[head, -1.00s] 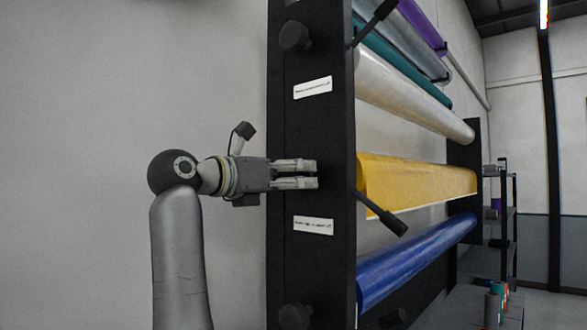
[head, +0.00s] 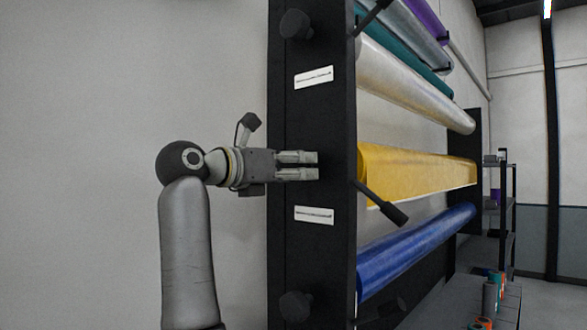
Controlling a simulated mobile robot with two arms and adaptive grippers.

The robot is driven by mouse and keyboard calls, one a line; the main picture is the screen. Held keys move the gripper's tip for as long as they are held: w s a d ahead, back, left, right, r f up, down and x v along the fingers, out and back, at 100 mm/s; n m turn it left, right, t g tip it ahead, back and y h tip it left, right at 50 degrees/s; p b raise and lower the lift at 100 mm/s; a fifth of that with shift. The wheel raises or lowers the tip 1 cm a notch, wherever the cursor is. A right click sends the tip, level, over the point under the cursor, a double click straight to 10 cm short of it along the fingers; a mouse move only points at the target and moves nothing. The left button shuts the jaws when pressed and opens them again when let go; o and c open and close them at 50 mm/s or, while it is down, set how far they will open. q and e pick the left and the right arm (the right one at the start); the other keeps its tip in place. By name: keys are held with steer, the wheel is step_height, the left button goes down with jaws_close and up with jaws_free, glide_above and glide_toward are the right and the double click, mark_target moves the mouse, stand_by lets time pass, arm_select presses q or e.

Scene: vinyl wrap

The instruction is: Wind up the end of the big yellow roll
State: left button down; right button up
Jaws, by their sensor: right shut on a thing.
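The big yellow roll (head: 425,168) lies across the middle of a black rack. Its loose end (head: 374,195) hangs a little below the roll on its near side. My right gripper (head: 317,165) is at the rack's black side panel, level with the yellow roll. Its two fingers are shut on a dark knob there, which the fingers hide almost wholly. My left gripper is out of view.
The rack's side panel (head: 337,110) carries an upper knob (head: 296,24) and a lower knob (head: 296,306). A black lever (head: 385,204) sticks out before the yellow roll. A white roll (head: 415,85) is above, a blue roll (head: 415,250) below.

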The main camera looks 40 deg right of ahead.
steer(key=shift+m, duration=0.3)
steer(key=m, duration=0.4)
steer(key=shift+w, duration=0.15)
steer(key=m, duration=0.5)
steer(key=shift+w+r, duration=0.1)
steer(key=m, duration=0.4)
steer(key=shift+m+t+y, duration=0.3)
steer(key=shift+r+m, duration=0.1)
steer(key=shift+m, duration=1.9)
steer(key=o, duration=1)
